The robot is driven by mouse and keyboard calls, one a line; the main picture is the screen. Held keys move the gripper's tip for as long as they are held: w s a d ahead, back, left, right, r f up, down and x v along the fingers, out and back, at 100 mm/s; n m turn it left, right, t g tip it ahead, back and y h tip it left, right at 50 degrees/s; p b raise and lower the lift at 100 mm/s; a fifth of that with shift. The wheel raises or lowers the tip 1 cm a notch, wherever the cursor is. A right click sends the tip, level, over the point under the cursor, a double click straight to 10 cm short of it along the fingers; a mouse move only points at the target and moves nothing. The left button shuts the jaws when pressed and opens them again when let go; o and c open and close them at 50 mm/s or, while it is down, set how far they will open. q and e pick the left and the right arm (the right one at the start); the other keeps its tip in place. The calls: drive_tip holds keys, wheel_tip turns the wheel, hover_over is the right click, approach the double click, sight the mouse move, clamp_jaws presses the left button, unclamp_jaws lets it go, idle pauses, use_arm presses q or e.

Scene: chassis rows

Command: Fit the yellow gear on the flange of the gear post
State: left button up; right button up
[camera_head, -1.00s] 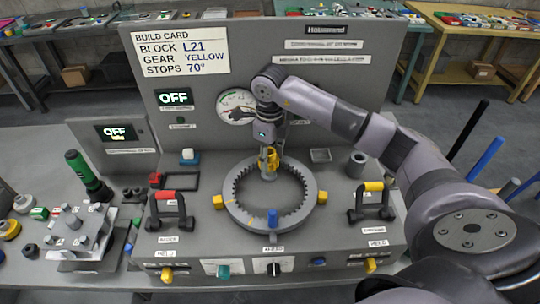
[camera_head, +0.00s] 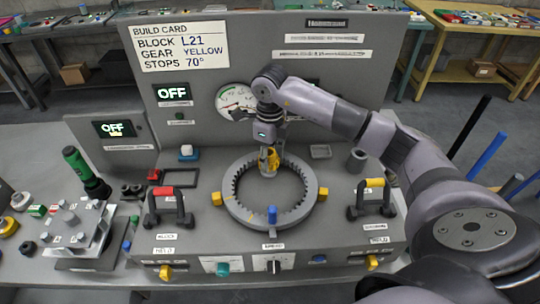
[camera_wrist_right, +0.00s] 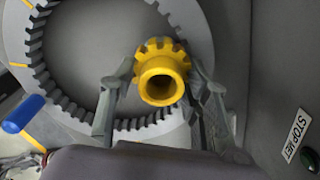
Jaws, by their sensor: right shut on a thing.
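The yellow gear (camera_head: 272,157) is held between the fingers of my right gripper (camera_head: 268,155), over the far part of the grey toothed ring (camera_head: 242,211). In the right wrist view the gear (camera_wrist_right: 161,52) shows its toothed rim and a round hub with a dark bore, between the two fingers of my right gripper (camera_wrist_right: 161,75). A short grey piece shows just below the gear in the head view; I cannot tell whether it is the gear post or a fingertip. The post's flange cannot be made out. My left gripper is not in view.
Yellow blocks (camera_head: 322,194) and a blue peg (camera_head: 272,214) sit at the ring. A red-handled clamp (camera_head: 165,195) and a yellow-handled clamp (camera_head: 373,190) flank it. The panel with the build card (camera_head: 180,48) rises behind. The ring's middle is open.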

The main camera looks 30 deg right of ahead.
drive_tip(key=shift+f, duration=0.2)
drive_tip(key=shift+f+b, duration=0.35)
drive_tip(key=shift+b, duration=0.1)
drive_tip(key=o, duration=1.1)
drive_tip(key=shift+s, duration=0.15)
drive_tip(key=shift+c, duration=0.2)
drive_tip(key=o, duration=0.4)
drive_tip(key=shift+f, duration=0.1)
wheel_tip(320, 180, up, 12)
drive_tip(key=shift+r, duration=0.1)
